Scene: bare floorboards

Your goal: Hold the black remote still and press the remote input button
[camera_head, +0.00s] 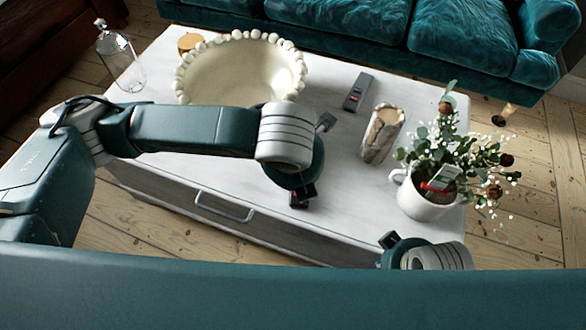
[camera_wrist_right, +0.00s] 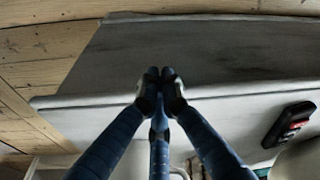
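A dark remote (camera_head: 357,91) with small reddish buttons near its lower end lies on the white table, right of the bowl. My left gripper (camera_head: 303,192) hangs over the table's front edge, below and left of that remote and apart from it. Its fingers are dark and blurred together, so its opening is unclear. My right gripper's fingertips (camera_wrist_right: 160,76) are together, with nothing visible between them. The right wrist view also shows a black object with red and white marks (camera_wrist_right: 290,125) at the right, apart from the fingers. I cannot tell whether it is the same remote.
The white table (camera_head: 170,75) holds a beaded cream bowl (camera_head: 240,75), a glass bottle (camera_head: 121,60), a candle holder (camera_head: 383,134) and a potted plant (camera_head: 430,198) at the right end. A teal sofa (camera_head: 465,42) stands behind.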

